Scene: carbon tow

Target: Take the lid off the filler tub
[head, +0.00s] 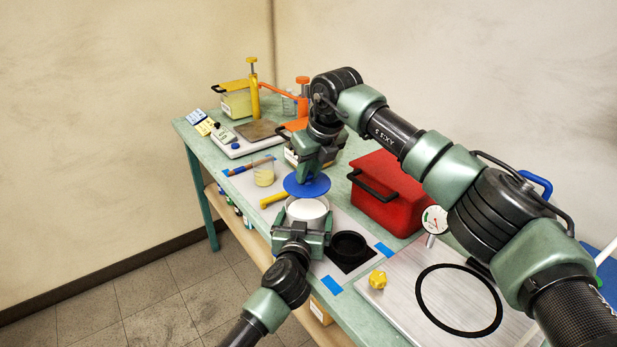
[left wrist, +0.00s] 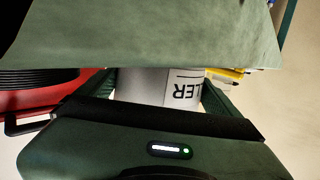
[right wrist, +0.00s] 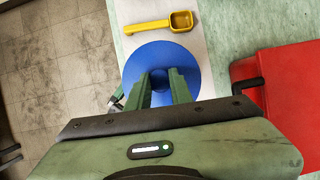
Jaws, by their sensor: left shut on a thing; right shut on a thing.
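The filler tub (head: 307,209) is a white tub on the bench mat, and white shows at its top. My left gripper (head: 303,232) is shut on the tub's body from the near side. In the left wrist view the tub (left wrist: 160,88) shows part of its label, "LLER", between the fingers. The round blue lid (head: 307,186) is above the tub's far side, apart from the rim. My right gripper (head: 309,174) is shut on the lid's middle from above. The lid (right wrist: 150,60) also shows in the right wrist view, with its knob between the fingers.
A yellow scoop (head: 273,199) lies left of the tub, by a small beaker (head: 263,174). A red box (head: 385,190) stands to the right. A black ring-shaped dish (head: 348,246) and a yellow knob (head: 377,279) are nearer. A scale (head: 241,146) stands at the back left.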

